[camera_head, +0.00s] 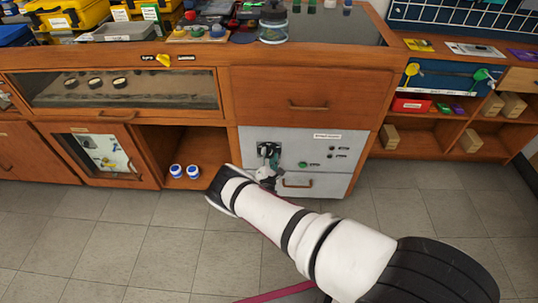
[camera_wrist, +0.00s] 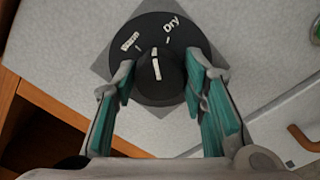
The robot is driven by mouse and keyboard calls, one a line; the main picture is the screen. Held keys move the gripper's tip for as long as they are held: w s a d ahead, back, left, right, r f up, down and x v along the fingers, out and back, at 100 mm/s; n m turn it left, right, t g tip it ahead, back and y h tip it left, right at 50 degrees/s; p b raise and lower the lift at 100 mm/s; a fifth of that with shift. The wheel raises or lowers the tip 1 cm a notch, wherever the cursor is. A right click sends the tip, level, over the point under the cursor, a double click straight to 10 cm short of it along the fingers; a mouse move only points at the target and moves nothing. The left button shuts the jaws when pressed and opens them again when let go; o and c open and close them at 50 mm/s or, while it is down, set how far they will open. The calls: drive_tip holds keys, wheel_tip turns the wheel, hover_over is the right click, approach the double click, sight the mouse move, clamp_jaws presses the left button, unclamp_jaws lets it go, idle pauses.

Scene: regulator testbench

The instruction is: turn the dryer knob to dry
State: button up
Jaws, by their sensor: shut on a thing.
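The dryer knob (camera_wrist: 158,65) is black, with a white pointer line, in the middle of a round black dial (camera_wrist: 182,52) on a grey backing plate. The dial carries "Dry" at upper right and another word, hard to read, at upper left. The pointer stands between the two tick marks. My gripper (camera_wrist: 159,80) is shut on the knob, with one teal-padded finger on each side of it. In the head view the dial (camera_head: 268,149) shows on the white front panel, with my gripper (camera_head: 268,170) at it; the arm hides part of the panel below.
The white panel (camera_head: 345,165) has a green button (camera_head: 303,164), small black knobs (camera_head: 330,152) and a drawer handle (camera_head: 297,184). A wooden drawer (camera_head: 310,95) is above. The floor in front is clear.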

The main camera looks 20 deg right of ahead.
drive_tip(key=m+p, duration=0.1)
drive_tip(key=m, duration=0.3)
drive_tip(key=shift+f+m+p, duration=0.1)
drive_tip(key=shift+m+p, duration=0.3)
idle(0.4)
drive_tip(key=o, duration=1.2)
drive_tip(key=shift+c, duration=0.2)
drive_tip(key=v, duration=1.2)
